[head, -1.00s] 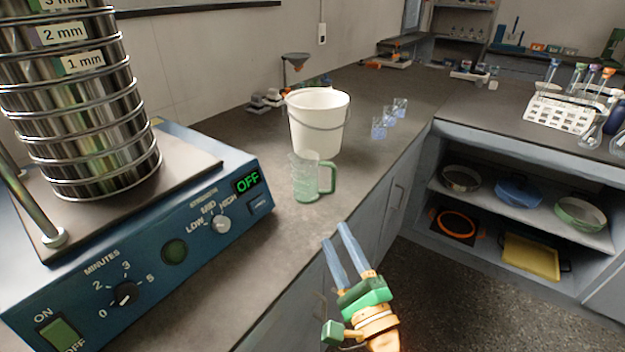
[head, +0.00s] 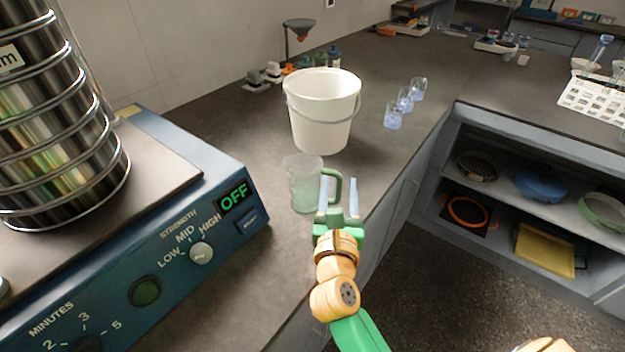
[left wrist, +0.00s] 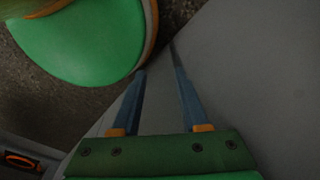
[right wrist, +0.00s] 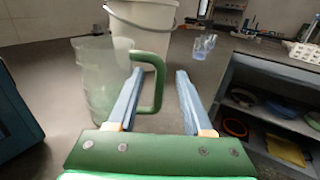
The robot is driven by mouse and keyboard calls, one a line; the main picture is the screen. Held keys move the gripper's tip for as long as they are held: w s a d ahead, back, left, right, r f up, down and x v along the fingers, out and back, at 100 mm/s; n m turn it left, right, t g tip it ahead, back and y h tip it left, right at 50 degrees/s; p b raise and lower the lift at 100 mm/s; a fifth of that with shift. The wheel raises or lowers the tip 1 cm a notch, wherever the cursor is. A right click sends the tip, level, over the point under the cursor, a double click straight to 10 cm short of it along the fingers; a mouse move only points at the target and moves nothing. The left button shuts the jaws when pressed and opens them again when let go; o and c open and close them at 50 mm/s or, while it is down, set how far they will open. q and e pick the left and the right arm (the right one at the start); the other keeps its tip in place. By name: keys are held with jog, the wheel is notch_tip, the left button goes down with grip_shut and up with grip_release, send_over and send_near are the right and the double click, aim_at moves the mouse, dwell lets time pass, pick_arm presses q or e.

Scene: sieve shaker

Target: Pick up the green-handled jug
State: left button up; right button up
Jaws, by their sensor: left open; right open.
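The green-handled jug (head: 302,184) stands upright on the bench, a clear body with a green handle (head: 333,186) on its right side. My right gripper (head: 339,188) is open at the handle, its blue fingers pointing forward. In the right wrist view, the jug (right wrist: 98,82) is at the left, and the handle (right wrist: 158,85) reaches in between the open fingers (right wrist: 156,88). I cannot tell whether a finger touches it. My left gripper (left wrist: 158,75) shows only in the left wrist view, open and empty, facing a grey surface.
A white bucket (head: 322,125) stands close behind the jug. The blue sieve shaker (head: 190,262) stands to the left. Several small glass beakers (head: 405,100) are farther right. The bench edge drops to an open shelf unit (head: 500,205) and the floor.

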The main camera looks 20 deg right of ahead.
jog(key=shift+x, duration=1.05)
jog(key=shift+s+f, duration=0.1)
jog(key=shift+s, duration=0.1)
jog(key=shift+c, duration=0.5)
grip_shut()
